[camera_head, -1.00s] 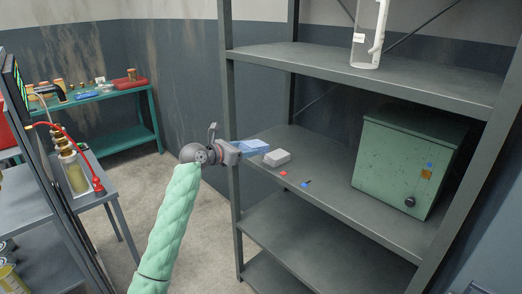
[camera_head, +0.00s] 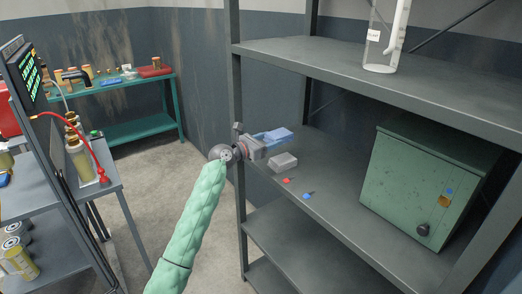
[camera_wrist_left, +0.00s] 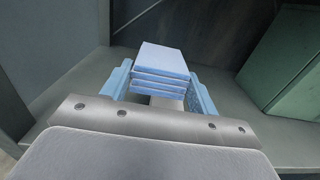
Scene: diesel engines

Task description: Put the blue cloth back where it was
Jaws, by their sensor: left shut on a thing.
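The blue cloth (camera_head: 278,135) is a flat folded pad above the middle shelf (camera_head: 340,205) of the grey rack. In the left wrist view the cloth (camera_wrist_left: 163,60) shows several stacked pale-blue layers between two blue fingers. My left gripper (camera_head: 265,143) is shut on it at the rack's left side, beside the front-left post. I cannot tell whether the cloth touches the shelf. My right gripper is not in view.
A small light-grey box (camera_head: 284,162) sits on the shelf just below the cloth in the picture. Small red (camera_head: 287,181) and blue (camera_head: 307,196) pieces lie nearby. A green metal cabinet (camera_head: 420,190) fills the right. A glass vessel (camera_head: 384,45) stands above.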

